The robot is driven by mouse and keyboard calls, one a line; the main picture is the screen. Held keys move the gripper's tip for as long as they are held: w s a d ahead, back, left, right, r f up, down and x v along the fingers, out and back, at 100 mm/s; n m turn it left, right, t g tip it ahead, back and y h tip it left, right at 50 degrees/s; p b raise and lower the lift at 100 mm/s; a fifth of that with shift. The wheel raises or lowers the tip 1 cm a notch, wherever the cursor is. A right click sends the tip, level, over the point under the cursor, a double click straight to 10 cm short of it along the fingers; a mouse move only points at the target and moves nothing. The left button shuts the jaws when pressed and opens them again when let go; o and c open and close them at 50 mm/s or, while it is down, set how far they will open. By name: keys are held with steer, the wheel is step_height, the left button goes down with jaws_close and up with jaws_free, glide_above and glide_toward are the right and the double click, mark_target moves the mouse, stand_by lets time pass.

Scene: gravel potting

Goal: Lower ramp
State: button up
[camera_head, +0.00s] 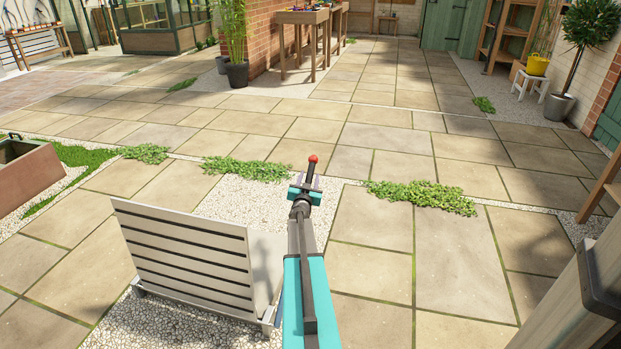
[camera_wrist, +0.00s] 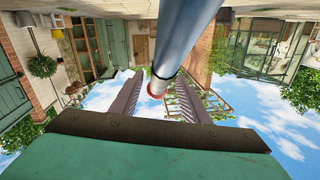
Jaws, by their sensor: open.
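My gripper (camera_head: 307,183) is open at the far end of my teal arm, in the middle of the head view. A dark upright handle with a red knob (camera_head: 313,159) shows right at the jaws. In the wrist view, a grey rod (camera_wrist: 188,40) with a red end passes between the two ridged fingers of my gripper (camera_wrist: 158,90). I cannot tell whether the fingers touch it. No ramp can be made out for certain. A pale slatted panel (camera_head: 185,252) leans over gravel, left of my arm; I cannot tell whether it is the ramp.
Paving with green plant tufts (camera_head: 422,196) and gravel strips spreads ahead, mostly clear. A planter box (camera_head: 32,180) stands at the left. A grey post with a black fitting (camera_head: 590,290) is close at the lower right. A wooden table (camera_head: 302,18) stands at the back.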

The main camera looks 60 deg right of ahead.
steer(key=shift+x, duration=0.9)
jaws_close()
